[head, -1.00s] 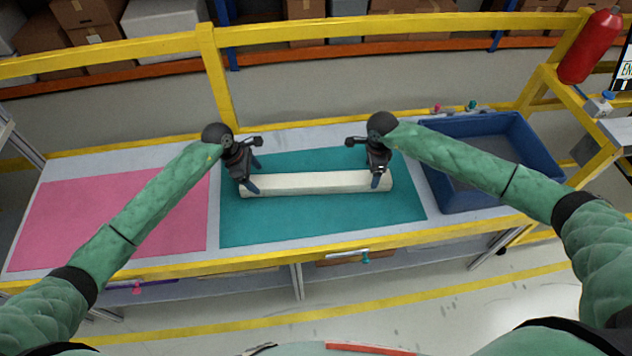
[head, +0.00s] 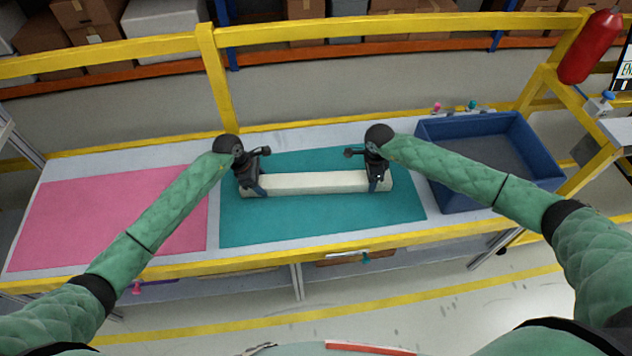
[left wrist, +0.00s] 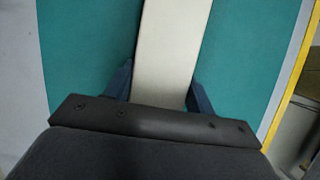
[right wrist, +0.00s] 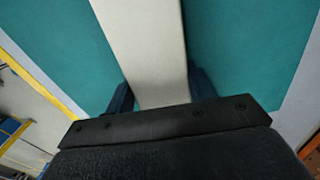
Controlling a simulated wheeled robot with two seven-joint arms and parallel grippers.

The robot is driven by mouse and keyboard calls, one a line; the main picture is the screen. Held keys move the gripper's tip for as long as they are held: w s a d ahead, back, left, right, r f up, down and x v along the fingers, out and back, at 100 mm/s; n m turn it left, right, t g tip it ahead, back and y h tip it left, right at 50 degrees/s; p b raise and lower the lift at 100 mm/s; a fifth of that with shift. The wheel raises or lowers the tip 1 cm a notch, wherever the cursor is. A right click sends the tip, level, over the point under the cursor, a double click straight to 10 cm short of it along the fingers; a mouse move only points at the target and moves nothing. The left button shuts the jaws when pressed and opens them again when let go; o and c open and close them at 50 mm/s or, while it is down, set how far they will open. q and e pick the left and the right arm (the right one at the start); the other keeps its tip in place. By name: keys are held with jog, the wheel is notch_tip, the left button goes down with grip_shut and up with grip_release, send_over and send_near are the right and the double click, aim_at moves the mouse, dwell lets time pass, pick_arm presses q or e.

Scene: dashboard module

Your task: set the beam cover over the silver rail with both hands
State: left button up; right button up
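A long cream beam (head: 315,182), which looks like the beam cover, lies lengthwise on the teal mat (head: 320,222). My left gripper (head: 256,188) is low over its left end, and my right gripper (head: 374,184) is low over its right end. In the left wrist view the beam (left wrist: 170,45) runs between the two blue fingers (left wrist: 160,88). In the right wrist view the beam (right wrist: 145,45) also passes between the fingers (right wrist: 160,90). Both grippers look open around it, with little room at its sides; contact is unclear. No separate silver rail can be made out.
A pink mat (head: 115,218) lies bare at the left of the bench. A blue bin (head: 470,190) stands at the right, close to my right arm. A yellow rail (head: 370,28) runs behind the bench. The teal mat's front part is clear.

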pick_arm(q)
jog(key=shift+c, duration=1.1)
pick_arm(e)
jog(key=shift+c, duration=1.1)
pick_arm(q)
jog(key=shift+r, duration=0.15)
pick_arm(e)
jog(key=shift+r, duration=0.15)
